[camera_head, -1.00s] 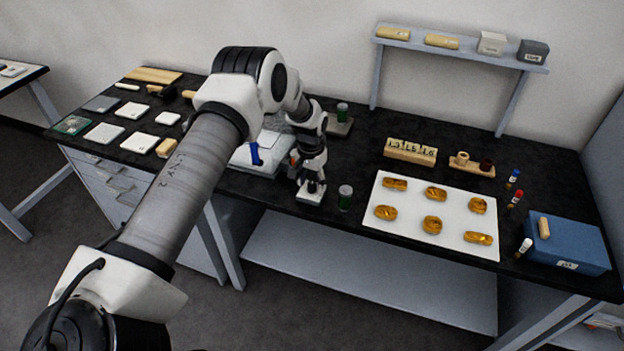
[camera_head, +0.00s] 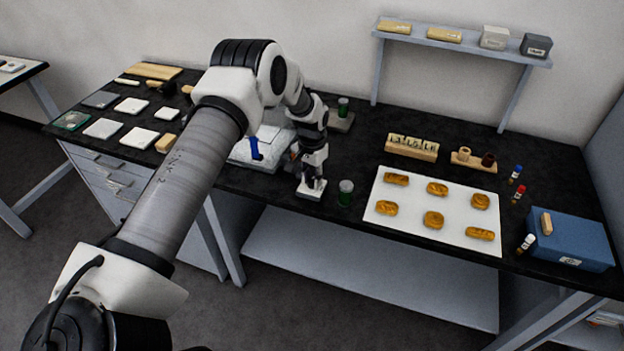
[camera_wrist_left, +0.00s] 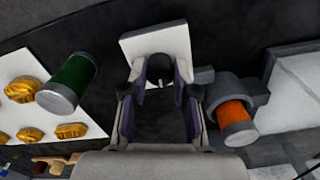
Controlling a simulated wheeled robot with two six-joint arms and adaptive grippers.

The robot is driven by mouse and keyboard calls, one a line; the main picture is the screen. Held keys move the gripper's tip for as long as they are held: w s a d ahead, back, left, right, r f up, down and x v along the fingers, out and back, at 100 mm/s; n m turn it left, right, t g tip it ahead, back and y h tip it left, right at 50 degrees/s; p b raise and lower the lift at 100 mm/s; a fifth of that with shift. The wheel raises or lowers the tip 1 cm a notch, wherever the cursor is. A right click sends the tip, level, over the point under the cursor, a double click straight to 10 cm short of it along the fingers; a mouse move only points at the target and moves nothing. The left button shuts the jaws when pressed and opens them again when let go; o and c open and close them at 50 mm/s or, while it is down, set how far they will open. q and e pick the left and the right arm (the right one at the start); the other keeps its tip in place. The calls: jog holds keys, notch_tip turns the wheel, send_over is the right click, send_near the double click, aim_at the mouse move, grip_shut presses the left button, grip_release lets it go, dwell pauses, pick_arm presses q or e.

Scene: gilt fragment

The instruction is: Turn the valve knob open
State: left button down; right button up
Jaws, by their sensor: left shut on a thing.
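The valve is a pale square base (camera_head: 309,194) near the front edge of the black bench, below my left gripper. In the left wrist view its base (camera_wrist_left: 158,43) lies past the fingertips, and a dark knob (camera_wrist_left: 158,72) stands on it. My left gripper (camera_head: 313,183) points down at the valve; in the left wrist view the fingers (camera_wrist_left: 160,80) are on both sides of the knob, shut on it. The fingers hide part of the knob, and I cannot read how far it is turned. My right gripper is not in view.
A green jar (camera_head: 345,193) stands close right of the valve. A grey holder with an orange-ended cylinder (camera_wrist_left: 235,120) is close on the other side. A blue handle (camera_head: 255,148) is left of my gripper. A white sheet (camera_head: 408,223) with several golden pieces lies to the right.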

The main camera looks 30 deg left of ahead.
pick_arm(q)
jog(key=m+b, duration=0.2)
jog(key=m, duration=0.1)
jog(key=shift+f+b, duration=0.25)
jog(key=shift+b, duration=0.05)
jog(key=m+b, duration=0.2)
jog(key=m, duration=0.2)
jog(key=shift+m, duration=0.4)
jog(key=m+b, duration=0.1)
jog(key=m, duration=0.3)
jog(key=shift+r+b, duration=0.1)
jog(key=shift+b, duration=0.25)
jog(key=m, duration=0.4)
jog(key=shift+s+m+b, duration=0.1)
jog(key=shift+m+b, duration=0.2)
jog(key=shift+b, duration=0.1)
jog(key=c, duration=0.9)
grip_release()
jog(key=shift+r, duration=0.1)
